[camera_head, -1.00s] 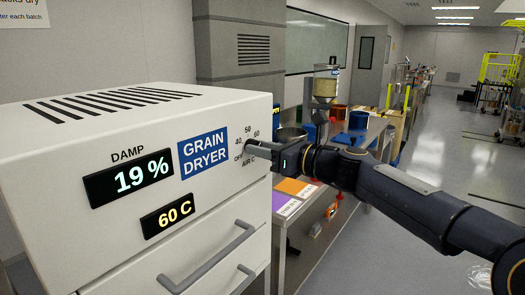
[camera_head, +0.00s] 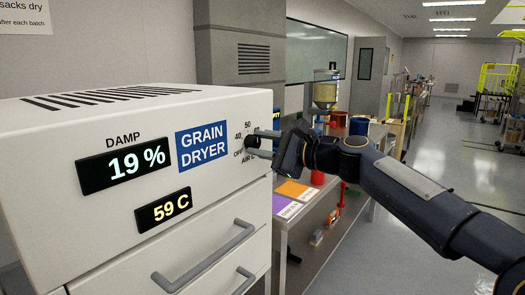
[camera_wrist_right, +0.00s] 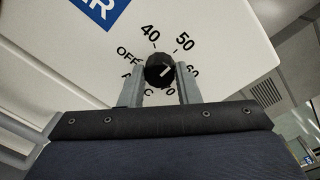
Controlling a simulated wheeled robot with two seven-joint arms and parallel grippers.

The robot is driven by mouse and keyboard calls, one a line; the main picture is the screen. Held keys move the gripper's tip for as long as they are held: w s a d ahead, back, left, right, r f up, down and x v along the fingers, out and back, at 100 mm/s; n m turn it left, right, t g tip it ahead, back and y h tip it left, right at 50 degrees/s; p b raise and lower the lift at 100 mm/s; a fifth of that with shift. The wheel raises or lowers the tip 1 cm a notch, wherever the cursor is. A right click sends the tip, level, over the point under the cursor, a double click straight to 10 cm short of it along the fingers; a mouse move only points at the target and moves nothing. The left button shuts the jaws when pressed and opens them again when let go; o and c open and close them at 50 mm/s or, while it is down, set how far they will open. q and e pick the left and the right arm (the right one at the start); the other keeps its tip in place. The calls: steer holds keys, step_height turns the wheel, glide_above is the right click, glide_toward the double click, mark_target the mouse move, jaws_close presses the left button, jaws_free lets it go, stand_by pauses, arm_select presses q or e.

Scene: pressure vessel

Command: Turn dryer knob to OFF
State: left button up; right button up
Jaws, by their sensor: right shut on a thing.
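The dryer knob (camera_wrist_right: 156,68) is a small dark round knob with a short white mark, on the front of the white grain dryer (camera_head: 105,225). In the wrist view it sits between the two grey fingers of my right gripper (camera_wrist_right: 160,85), which is shut on it. OFF is printed to its left, 40 and 50 above, and 60 to its right, partly covered by a finger. I cannot tell exactly where the white mark points. In the head view my right gripper (camera_head: 264,144) reaches the dial from the right and partly hides it. My left gripper is out of view.
The dryer's displays read 19 % (camera_head: 136,162) and 59 C (camera_head: 165,211). Drawer handles (camera_head: 205,258) stick out below. A workbench (camera_head: 325,213) with coloured mats and containers stands behind my right arm. The aisle at right is open floor.

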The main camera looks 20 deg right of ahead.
steer(key=n+b, duration=0.3)
steer(key=n, duration=0.3)
steer(key=shift+f, duration=0.2)
steer(key=n+b, duration=0.3)
steer(key=n, duration=0.2)
steer(key=shift+n+b, duration=0.3)
steer(key=n+b, duration=0.1)
steer(key=n, duration=0.2)
steer(key=n+b, duration=0.2)
steer(key=n, duration=0.1)
steer(key=shift+f+t+h, duration=0.1)
steer(key=shift+t+h, duration=0.2)
steer(key=shift+t, duration=0.1)
steer(key=n+b, duration=0.2)
steer(key=n, duration=0.3)
steer(key=shift+b, duration=0.35)
steer(key=shift+n, duration=0.3)
steer(key=o, duration=1)
steer(key=shift+c, duration=0.2)
steer(key=shift+r, duration=0.2)
steer(key=shift+s, duration=0.1)
